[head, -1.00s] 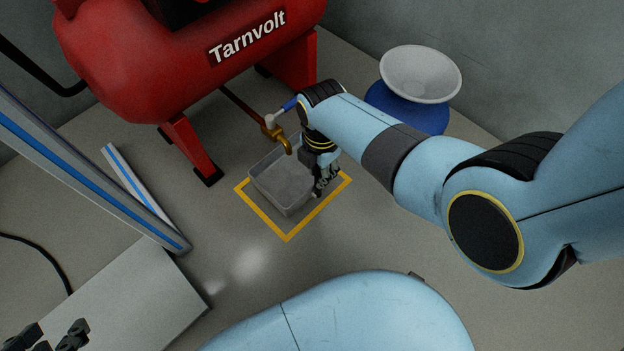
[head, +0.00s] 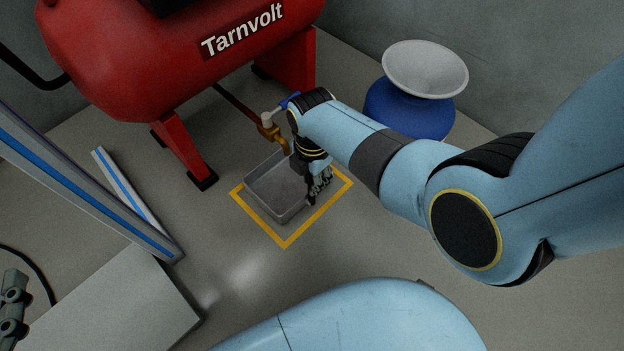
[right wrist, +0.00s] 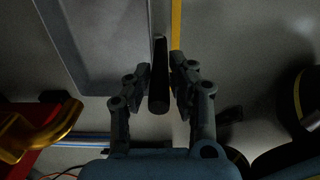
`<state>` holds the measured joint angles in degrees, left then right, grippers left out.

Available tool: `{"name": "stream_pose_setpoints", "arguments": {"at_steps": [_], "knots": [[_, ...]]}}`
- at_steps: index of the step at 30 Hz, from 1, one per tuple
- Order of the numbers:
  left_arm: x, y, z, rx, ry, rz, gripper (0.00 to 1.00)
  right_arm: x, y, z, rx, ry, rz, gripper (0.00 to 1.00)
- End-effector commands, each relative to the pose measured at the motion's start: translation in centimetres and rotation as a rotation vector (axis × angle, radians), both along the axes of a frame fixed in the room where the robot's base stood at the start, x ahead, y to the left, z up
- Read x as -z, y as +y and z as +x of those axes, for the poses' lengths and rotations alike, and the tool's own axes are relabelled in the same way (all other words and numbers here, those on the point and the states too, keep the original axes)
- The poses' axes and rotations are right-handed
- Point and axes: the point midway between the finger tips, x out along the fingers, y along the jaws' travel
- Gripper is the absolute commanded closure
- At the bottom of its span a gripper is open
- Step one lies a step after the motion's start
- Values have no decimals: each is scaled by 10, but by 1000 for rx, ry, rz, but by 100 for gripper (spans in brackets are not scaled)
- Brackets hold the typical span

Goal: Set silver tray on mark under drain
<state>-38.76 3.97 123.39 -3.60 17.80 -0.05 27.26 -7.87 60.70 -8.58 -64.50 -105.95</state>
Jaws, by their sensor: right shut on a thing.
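The silver tray (head: 281,217), a shallow grey rectangular pan, is inside the yellow square mark (head: 262,226) on the floor. The brass drain (head: 268,131) hangs over the tray's far edge. My right gripper (head: 319,188) is at the tray's right side. In the right wrist view its fingers (right wrist: 159,80) are shut on a dark bar at the edge of the tray (right wrist: 88,45), beside the yellow line (right wrist: 176,28). I cannot tell for sure whether the tray's bottom touches the floor. My left gripper (head: 12,308) is cut off at the lower left.
The red Tarnvolt compressor (head: 150,60) stands behind, one leg left of the tray. A blue container with a white funnel top (head: 425,70) stands at the back right. A blue-striped post (head: 85,178) and a pale box (head: 115,300) are at the left. Floor in front is clear.

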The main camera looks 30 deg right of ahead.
Motion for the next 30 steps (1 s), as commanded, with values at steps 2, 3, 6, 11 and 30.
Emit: {"name": "stream_pose_setpoints", "arguments": {"at_steps": [2,3,6,11,30], "knots": [[-10,-1,7,5,-48,1,60,3,0,0,0,-1,0,100],[-14,-2,9,7,-64,0,60,3,0,0,0,-1,0,100],[-19,-2,12,10,-87,0,60,4,0,1,0,-2,1,100],[-20,-2,12,10,-89,0,60,3,0,1,0,-2,1,100],[-21,-2,13,10,-91,0,60,3,0,0,0,0,0,56]]}}
